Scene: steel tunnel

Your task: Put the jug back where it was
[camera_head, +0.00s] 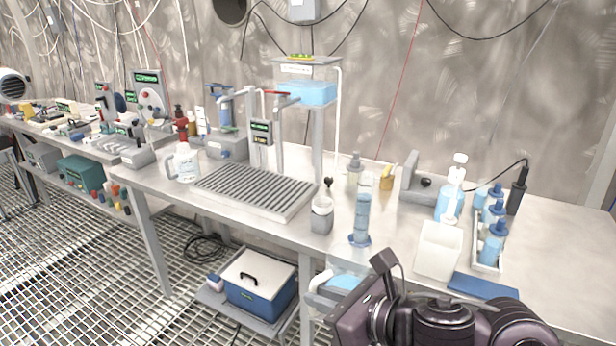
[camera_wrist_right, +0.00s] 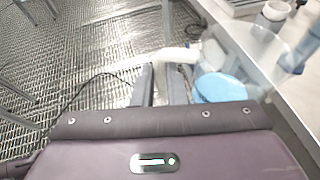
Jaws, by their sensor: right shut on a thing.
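A clear jug (camera_head: 345,281) with light blue liquid hangs in front of the bench's front edge, below the top surface. My right gripper (camera_wrist_right: 162,70) is shut on the jug's pale handle, which shows between and beyond the fingers in the wrist view. The jug body (camera_wrist_right: 217,88) is to the right of the fingers there. In the head view my right wrist hides part of the jug and the fingers. My left gripper is not in view.
The steel bench (camera_head: 385,318) holds a slatted drain tray (camera_head: 255,190), a measuring cylinder (camera_head: 362,215), a small grey cup (camera_head: 322,215), a white container (camera_head: 438,250) and a bottle rack (camera_head: 489,262). A blue box (camera_head: 259,297) sits on the lower shelf.

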